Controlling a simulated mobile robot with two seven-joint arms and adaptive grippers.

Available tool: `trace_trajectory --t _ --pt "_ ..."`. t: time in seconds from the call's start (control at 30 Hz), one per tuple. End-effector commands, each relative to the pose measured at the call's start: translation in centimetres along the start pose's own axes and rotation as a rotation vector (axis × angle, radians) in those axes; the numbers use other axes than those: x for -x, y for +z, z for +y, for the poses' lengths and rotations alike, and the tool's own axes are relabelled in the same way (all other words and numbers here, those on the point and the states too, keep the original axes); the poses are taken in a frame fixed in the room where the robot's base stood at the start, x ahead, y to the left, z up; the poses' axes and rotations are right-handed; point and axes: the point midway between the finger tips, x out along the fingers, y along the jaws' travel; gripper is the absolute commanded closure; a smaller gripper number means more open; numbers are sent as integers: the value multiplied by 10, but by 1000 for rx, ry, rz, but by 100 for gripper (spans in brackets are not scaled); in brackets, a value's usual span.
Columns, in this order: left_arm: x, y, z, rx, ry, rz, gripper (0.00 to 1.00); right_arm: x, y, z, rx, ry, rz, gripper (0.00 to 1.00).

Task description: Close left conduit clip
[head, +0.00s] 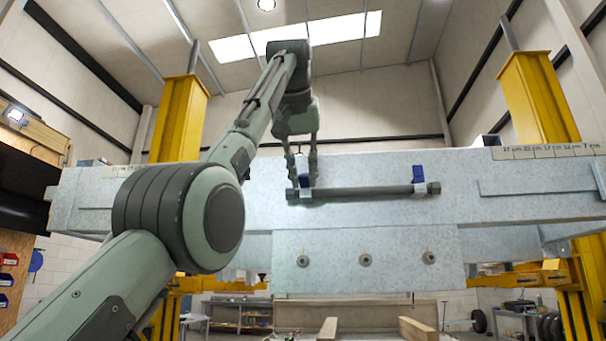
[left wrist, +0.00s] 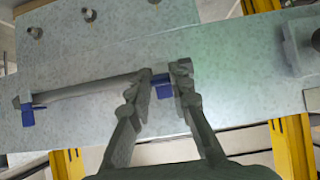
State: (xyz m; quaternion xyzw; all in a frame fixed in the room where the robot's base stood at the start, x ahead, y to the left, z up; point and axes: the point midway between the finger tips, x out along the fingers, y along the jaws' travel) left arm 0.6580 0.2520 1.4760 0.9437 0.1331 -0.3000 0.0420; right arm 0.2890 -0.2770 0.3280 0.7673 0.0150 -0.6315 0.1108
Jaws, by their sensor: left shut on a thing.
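A dark conduit (head: 360,191) lies level along the pale speckled trailer frame (head: 250,200). The left conduit clip (head: 305,179), with a blue part, sits near the conduit's left end. My left gripper (head: 306,184) reaches down from above and is shut on this clip, one finger on each side. In the left wrist view, the blue of the left clip (left wrist: 161,83) shows between the fingertips (left wrist: 165,80), which partly hide it. The right clip (head: 418,174) has its blue part standing up above the conduit; it also shows in the left wrist view (left wrist: 27,114). My right gripper is out of view.
Several round bolts (head: 365,260) stick out of the frame's lower plate. Yellow posts stand behind the frame at left (head: 180,118) and right (head: 539,98). A ruler strip (head: 548,152) runs along the frame's upper right edge. The space in front of the right clip is clear.

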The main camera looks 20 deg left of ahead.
Motion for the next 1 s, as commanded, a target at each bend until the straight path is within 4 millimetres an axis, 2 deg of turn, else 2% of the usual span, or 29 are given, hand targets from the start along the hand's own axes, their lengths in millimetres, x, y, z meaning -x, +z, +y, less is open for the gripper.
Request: trace_trajectory --t 0.53,0.57,0.7,1.0 --pt "2 -3 0 2 1 4 100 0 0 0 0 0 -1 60" --pt "2 -3 0 2 1 4 78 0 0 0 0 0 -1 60" --pt "2 -2 0 1 1 1 61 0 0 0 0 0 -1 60" --pt "1 -1 0 1 0 -2 60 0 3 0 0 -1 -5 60"
